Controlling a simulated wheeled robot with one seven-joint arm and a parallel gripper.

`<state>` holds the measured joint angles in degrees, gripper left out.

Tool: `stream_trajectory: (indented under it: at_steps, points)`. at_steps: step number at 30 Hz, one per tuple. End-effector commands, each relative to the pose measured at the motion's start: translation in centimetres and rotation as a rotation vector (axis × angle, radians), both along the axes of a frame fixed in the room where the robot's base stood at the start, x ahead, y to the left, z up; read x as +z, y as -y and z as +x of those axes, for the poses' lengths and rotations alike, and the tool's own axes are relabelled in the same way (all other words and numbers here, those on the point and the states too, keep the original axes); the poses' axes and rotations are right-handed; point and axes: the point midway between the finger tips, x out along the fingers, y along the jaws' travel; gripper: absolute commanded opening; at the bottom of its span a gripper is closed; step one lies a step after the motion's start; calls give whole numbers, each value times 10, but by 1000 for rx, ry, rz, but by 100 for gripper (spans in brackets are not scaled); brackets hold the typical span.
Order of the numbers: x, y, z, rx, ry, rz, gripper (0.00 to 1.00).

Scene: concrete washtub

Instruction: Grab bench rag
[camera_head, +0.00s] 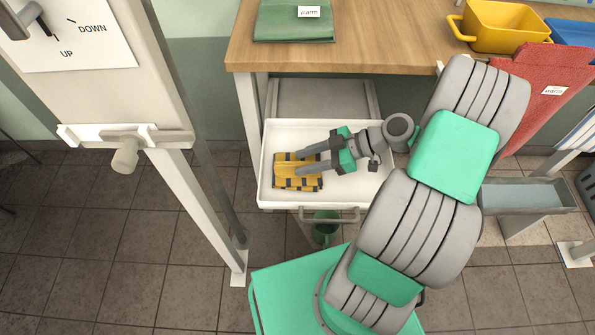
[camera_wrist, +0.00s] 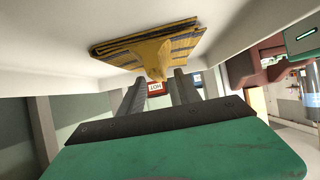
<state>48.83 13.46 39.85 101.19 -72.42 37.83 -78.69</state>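A folded yellow cloth with dark stripes, which looks like the rag (camera_head: 283,178), lies in the open white drawer (camera_head: 340,199), towards its left side. In the wrist view the cloth (camera_wrist: 190,42) has a yellow fold that rises between my fingertips. My gripper (camera_head: 300,163) reaches into the drawer from the right, with its fingertips over the cloth. In the wrist view my gripper (camera_wrist: 160,77) has its two fingers apart, one on each side of the fold. I cannot tell whether either finger touches the fold.
A wooden bench (camera_head: 390,40) stands above the drawer. On it are a green folded cloth (camera_head: 280,22) and a yellow bin (camera_head: 505,27). A red cloth (camera_head: 545,80) hangs at the right. A green mug (camera_head: 326,228) is below the drawer. A white post (camera_head: 165,150) stands left.

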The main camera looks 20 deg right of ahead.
Motion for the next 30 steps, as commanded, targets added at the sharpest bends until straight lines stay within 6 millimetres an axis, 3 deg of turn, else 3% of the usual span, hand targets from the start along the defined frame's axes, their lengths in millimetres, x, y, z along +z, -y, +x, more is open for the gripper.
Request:
stream_trajectory:
  at_steps: [6, 21, 30]
  points:
    - [0, 0, 0, -2, 0, 0, 39]
    - [0, 0, 0, -1, 0, 0, 0]
    - [0, 0, 0, -1, 0, 0, 0]
